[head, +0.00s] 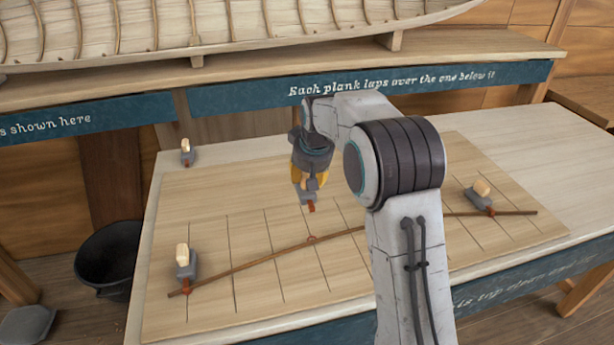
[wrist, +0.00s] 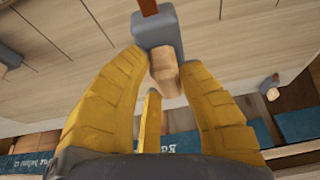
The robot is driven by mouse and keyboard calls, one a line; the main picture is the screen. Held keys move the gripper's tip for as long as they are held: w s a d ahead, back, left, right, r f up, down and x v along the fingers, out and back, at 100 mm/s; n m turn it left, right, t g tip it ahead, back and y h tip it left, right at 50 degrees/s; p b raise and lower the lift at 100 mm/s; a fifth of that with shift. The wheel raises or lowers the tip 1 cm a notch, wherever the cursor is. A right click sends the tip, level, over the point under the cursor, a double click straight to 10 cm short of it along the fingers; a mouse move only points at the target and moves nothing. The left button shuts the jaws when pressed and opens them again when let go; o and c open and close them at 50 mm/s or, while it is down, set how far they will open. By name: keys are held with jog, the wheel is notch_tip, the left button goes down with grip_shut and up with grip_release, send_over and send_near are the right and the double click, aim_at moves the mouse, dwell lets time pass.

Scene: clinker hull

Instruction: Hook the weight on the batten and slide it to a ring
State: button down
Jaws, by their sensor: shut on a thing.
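My gripper (head: 309,180) is shut on a grey weight (head: 307,197) with a wooden handle and a red-brown hook. The wrist view shows the yellow fingers around the pale handle of this weight (wrist: 158,32). The thin brown batten (head: 250,262) runs in a bend across the gridded board. A red ring (head: 311,238) is at its middle, nearer the viewer than the held hook. The hook appears apart from the batten; its height over the board is hard to tell. A left weight (head: 186,270) and a right weight (head: 481,199) stand at the batten's ends.
Another weight (head: 187,156) stands at the back left of the table (head: 545,150). A boat hull (head: 240,30) rests on a shelf behind. A black bucket (head: 108,258) is on the floor at left. The gridded board (head: 225,195) is bare behind the batten on the left.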

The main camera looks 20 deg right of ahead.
jog(key=shift+s, duration=0.7)
jog(key=shift+s+f, duration=0.2)
jog(key=shift+f, duration=0.1)
jog(key=shift+f, duration=0.1)
jog(key=shift+f+b, duration=2.5)
jog(key=shift+f, duration=1.15)
jog(key=shift+f+b, duration=0.5)
jog(key=shift+b, duration=0.05)
jog(key=shift+w, duration=0.2)
jog(key=shift+w+p, duration=0.4)
jog(key=shift+f, duration=0.15)
